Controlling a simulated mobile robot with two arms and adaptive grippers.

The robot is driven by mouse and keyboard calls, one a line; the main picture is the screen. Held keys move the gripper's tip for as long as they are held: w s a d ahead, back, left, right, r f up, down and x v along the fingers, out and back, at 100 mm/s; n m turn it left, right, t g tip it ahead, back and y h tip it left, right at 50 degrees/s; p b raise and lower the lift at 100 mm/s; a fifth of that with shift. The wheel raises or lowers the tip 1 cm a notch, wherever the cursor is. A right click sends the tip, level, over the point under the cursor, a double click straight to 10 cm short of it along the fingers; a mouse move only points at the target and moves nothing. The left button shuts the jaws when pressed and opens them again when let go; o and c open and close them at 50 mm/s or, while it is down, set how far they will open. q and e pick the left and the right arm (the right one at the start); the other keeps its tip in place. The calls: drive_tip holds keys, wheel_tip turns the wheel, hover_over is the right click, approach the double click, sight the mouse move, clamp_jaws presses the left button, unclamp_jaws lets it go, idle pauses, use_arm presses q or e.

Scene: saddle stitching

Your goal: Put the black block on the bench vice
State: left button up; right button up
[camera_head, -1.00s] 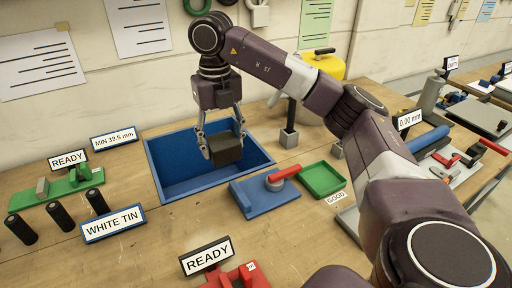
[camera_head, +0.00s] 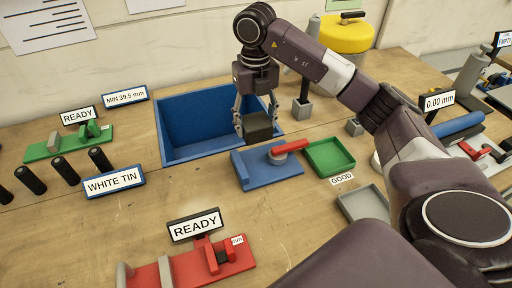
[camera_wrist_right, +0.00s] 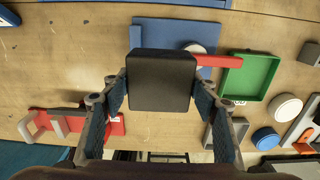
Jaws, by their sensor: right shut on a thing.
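The black block (camera_head: 258,126) is in the fingers of my right gripper (camera_head: 257,112), which is shut on it. The block hangs above the bench, by the front right edge of the blue bin. The blue plate with a raised left edge, grey round cam and red lever (camera_head: 268,166) looks like the bench vice; no label confirms it. It lies just in front of and below the block. In the right wrist view the block (camera_wrist_right: 162,80) sits between both fingers and covers part of the blue plate (camera_wrist_right: 160,35). My left gripper is not in view.
The blue bin (camera_head: 163,135) stands behind. A green tray (camera_head: 329,158) marked GOOD is right of the blue plate, with a grey tray (camera_head: 362,203) in front. A red fixture (camera_head: 190,266) with a READY sign is at the front. Bare bench lies left of the blue plate.

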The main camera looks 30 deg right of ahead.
sight(255, 135)
wheel_tip(255, 135, down, 4)
drive_tip(key=shift+f+p, duration=0.15)
drive_tip(key=shift+p, duration=0.4)
wheel_tip(255, 135, down, 4)
drive_tip(key=shift+a+r+p, duration=0.1)
drive_tip(key=shift+p, duration=0.45)
drive_tip(key=shift+f, duration=0.6)
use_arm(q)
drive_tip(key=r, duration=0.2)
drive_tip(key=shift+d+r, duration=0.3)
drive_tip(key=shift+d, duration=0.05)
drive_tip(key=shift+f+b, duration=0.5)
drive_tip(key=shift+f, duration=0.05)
use_arm(e)
drive_tip(key=shift+f, duration=0.6)
drive_tip(key=o, duration=1.6)
drive_tip(key=shift+c, duration=0.2)
